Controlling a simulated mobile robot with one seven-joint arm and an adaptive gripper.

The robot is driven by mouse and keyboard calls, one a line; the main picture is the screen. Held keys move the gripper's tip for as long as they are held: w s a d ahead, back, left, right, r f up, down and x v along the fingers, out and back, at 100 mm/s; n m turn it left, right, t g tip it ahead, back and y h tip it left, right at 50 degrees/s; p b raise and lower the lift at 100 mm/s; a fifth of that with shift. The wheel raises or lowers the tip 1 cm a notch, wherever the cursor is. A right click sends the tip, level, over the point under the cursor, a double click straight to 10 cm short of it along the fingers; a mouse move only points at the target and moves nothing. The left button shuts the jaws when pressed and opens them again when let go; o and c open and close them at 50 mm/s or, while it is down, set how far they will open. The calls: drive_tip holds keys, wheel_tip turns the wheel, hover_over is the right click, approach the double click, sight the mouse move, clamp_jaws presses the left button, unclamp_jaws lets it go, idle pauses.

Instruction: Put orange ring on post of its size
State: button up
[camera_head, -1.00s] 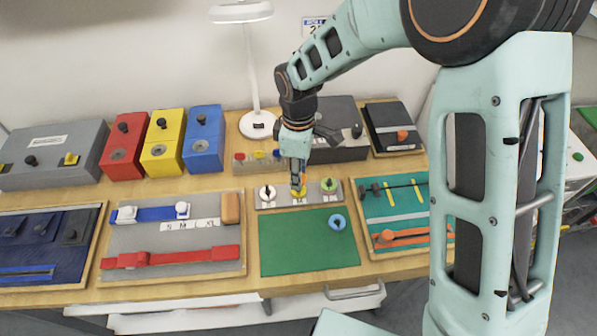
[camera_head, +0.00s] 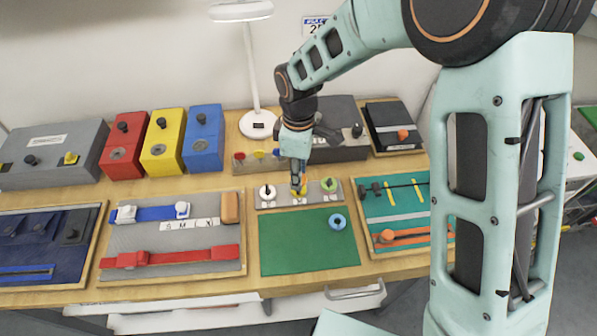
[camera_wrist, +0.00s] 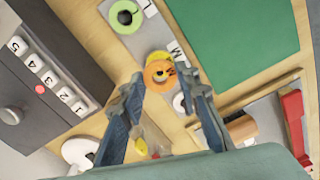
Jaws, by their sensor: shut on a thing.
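The orange ring (camera_wrist: 149,76) is between my gripper's fingertips (camera_wrist: 163,78) in the wrist view, and my gripper is shut on it. Part of a yellow disc (camera_wrist: 156,56) shows just beyond the ring, by the letter M. In the head view my gripper (camera_head: 298,188) is over the middle of the grey post board (camera_head: 262,203), where yellow shows beside the fingertips. Whether the post is inside the ring cannot be told. The board's right position holds a green ring (camera_head: 330,184), near the L in the wrist view (camera_wrist: 124,16). Its left position holds a white ring (camera_head: 267,191).
A blue ring (camera_head: 338,222) lies on the green mat (camera_head: 300,250) in front of the board. A grey box (camera_head: 340,152) and a lamp (camera_head: 258,125) stand behind. Trays with straps lie left (camera_head: 170,240) and right (camera_head: 405,215).

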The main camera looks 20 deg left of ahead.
drive_tip(key=shift+f+b, duration=0.35)
drive_tip(key=shift+f, duration=0.25)
idle(0.3)
drive_tip(key=o, duration=0.8)
drive_tip(key=shift+o, duration=0.5)
drive_tip(key=o, duration=0.3)
drive_tip(key=shift+r, duration=0.1)
drive_tip(key=shift+r+p, duration=2.45)
drive_tip(key=shift+r, duration=1.05)
